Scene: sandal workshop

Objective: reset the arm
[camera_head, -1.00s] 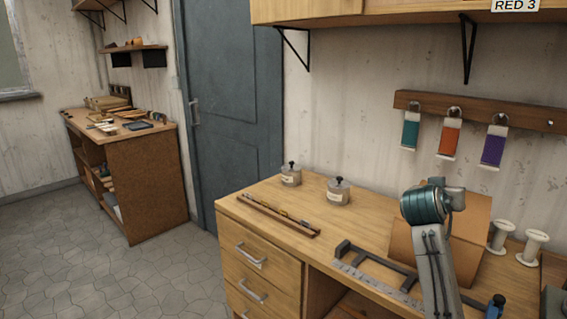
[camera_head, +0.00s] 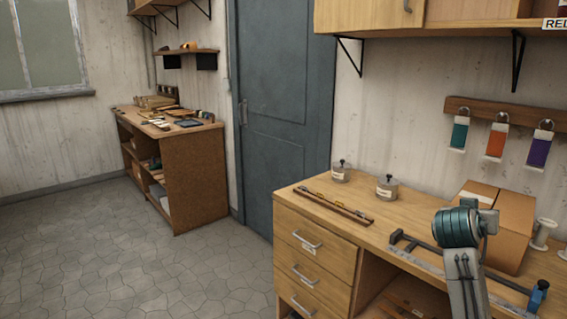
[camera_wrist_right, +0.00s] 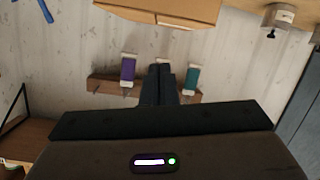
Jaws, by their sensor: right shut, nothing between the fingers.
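My right arm (camera_head: 458,235) stands up in front of the workbench at the right of the head view, and its gripper cannot be made out there. In the right wrist view my right gripper (camera_wrist_right: 157,72) shows as two dark fingers pressed together and empty. The fingers point toward the wall rack and cover part of it, with no visible contact. My left gripper is in neither view.
The workbench (camera_head: 322,205) holds two lidded jars (camera_head: 387,187), a cardboard box (camera_head: 500,220), white spools (camera_head: 541,234) and a dark clamp bar (camera_head: 425,246). Colored tags hang on a wall rack (camera_head: 478,110). Open floor (camera_head: 140,265) lies at left.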

